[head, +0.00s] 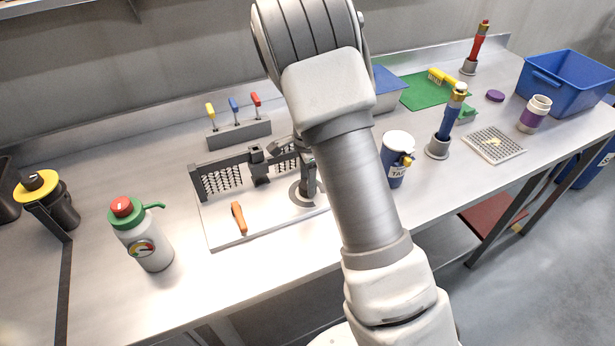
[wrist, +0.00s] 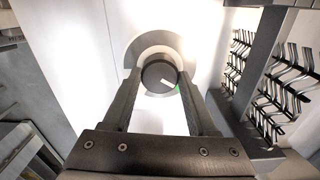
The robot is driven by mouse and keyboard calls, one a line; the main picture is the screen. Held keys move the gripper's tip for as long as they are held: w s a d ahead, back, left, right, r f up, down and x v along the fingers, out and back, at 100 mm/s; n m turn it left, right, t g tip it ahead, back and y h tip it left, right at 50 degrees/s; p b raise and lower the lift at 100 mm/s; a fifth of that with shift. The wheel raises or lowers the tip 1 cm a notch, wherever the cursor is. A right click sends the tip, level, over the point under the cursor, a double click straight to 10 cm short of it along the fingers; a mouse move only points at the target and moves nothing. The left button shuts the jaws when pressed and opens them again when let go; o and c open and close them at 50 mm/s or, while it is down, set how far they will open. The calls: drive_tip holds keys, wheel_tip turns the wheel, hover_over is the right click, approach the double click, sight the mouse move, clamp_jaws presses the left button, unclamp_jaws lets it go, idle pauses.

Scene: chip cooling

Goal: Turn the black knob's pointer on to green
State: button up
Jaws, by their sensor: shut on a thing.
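The black knob (wrist: 157,73) sits between my gripper's two fingers in the wrist view. A grey ring (wrist: 150,42) partly surrounds it on a white plate. Its white pointer (wrist: 167,83) points to the lower right in that view, towards a small green mark (wrist: 180,88) beside the right finger. The pointer's tip looks close to the green, but the finger crowds that side and the other marks are hidden. My gripper (wrist: 159,78) is shut on the knob. In the head view my arm and gripper cover most of the knob; part of the grey ring (head: 296,195) shows.
A rack with dark hooks (head: 223,178) stands close beside the gripper. An orange-handled tool (head: 239,218) lies on the white board (head: 225,238). A blue-and-white cup (head: 396,170) stands right of my arm.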

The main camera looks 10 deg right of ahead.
drive_tip(key=shift+r+m, duration=0.1)
drive_tip(key=shift+m, duration=0.6)
drive_tip(key=shift+p, duration=0.3)
drive_tip(key=o, duration=1.4)
wheel_tip(320, 180, up, 17)
drive_tip(key=shift+r+p, duration=0.15)
drive_tip(key=shift+p, duration=0.2)
